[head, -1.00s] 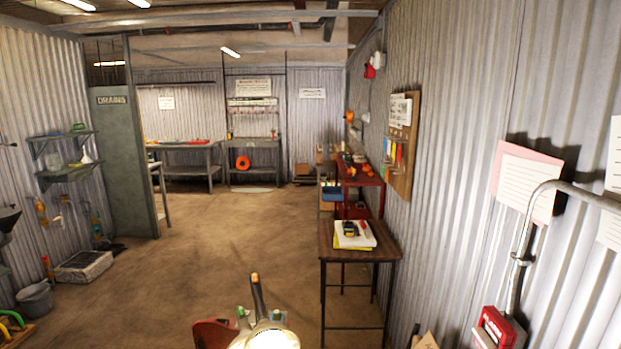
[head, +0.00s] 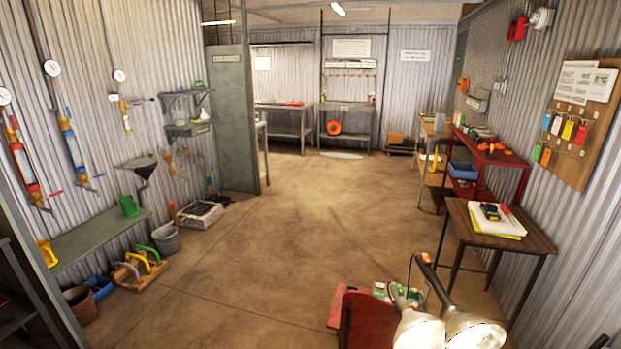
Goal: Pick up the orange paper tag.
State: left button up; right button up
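A wooden board (head: 590,95) hangs on the right wall with several coloured tags on hooks. An orange tag (head: 537,152) appears to hang in its lower row at the left; the tags are small, and I cannot tell for sure that this is the orange paper tag. Neither of my grippers is in view.
A small wooden table (head: 500,243) with papers stands below the board. A red workbench (head: 487,160) stands behind it. A floor lamp (head: 440,330) and a red case (head: 368,320) are close in front. The middle floor (head: 290,240) is clear.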

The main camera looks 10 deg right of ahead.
aim_at(547, 153)
jog(key=i+j, duration=0.2)
jog(key=i, duration=0.25)
jog(key=i+j, duration=0.15)
jog(key=i, duration=0.35)
jog(key=i+j+u, duration=0.1)
jog(key=i, duration=0.35)
jog(key=i+j, duration=0.2)
jog(key=i, duration=0.25)
jog(key=i+l+z, duration=0.2)
jog(key=i, duration=0.3)
jog(key=i+j+z, duration=0.2)
jog(key=i, duration=0.3)
jog(key=i+z, duration=0.2)
jog(key=i, duration=0.3)
jog(key=i+j+z, duration=0.2)
jog(key=i, duration=0.3)
jog(key=i+j+z, duration=0.2)
jog(key=i, duration=0.3)
jog(key=i+l+z, duration=0.2)
jog(key=z, duration=0.25)
jog(key=i+z, duration=0.7)
jog(key=z, duration=0.15)
jog(key=i+j+z, duration=0.15)
jog(key=i+z, duration=0.15)
jog(key=z, duration=0.15)
jog(key=i+j+z, duration=0.25)
jog(key=z, duration=0.2)
